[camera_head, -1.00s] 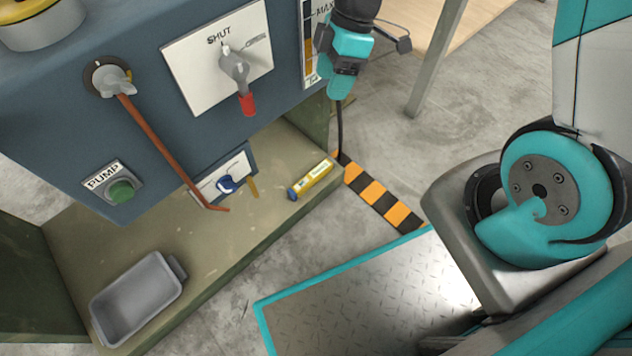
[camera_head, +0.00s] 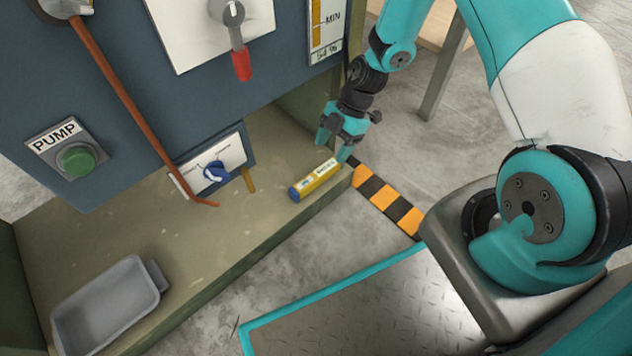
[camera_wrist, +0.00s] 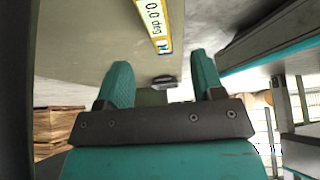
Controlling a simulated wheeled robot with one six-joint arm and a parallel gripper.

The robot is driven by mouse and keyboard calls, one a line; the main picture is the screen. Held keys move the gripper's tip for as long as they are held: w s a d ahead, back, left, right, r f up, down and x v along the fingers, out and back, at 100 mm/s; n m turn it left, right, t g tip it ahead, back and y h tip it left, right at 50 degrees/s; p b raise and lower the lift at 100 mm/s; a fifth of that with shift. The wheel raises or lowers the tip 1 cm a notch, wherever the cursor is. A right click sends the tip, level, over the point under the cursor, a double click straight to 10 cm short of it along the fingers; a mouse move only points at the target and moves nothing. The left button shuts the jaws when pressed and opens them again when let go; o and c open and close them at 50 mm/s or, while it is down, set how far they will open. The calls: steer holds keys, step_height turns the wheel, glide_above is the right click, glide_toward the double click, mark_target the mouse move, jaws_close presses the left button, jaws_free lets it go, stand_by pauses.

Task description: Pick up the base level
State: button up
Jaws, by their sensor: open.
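The base level (camera_head: 316,180) is a short yellow bar with a pale label and a blue end. It lies on the green ledge (camera_head: 215,233) near its right front corner. In the wrist view the level (camera_wrist: 155,20) shows at the top, past the fingertips, with a "0.0 deg" label; its far part is cut off by the frame. My gripper (camera_head: 335,143) points down just above and behind the level's right end. Its teal fingers are apart, with nothing between them; the wrist view shows them too (camera_wrist: 160,68).
A blue panel with a PUMP button (camera_head: 77,160), a red-tipped lever (camera_head: 238,50) and a blue knob (camera_head: 215,171) stands behind the ledge. A long orange-brown rod (camera_head: 130,100) hangs before it. A grey tray (camera_head: 105,305) sits at left. A striped floor strip (camera_head: 385,200) lies at right.

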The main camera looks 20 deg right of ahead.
mark_target(318, 173)
steer(key=b+x, duration=0.7)
steer(key=x, duration=0.2)
steer(key=shift+a, duration=0.15)
steer(key=shift+r, duration=0.1)
steer(key=c, duration=1.1)
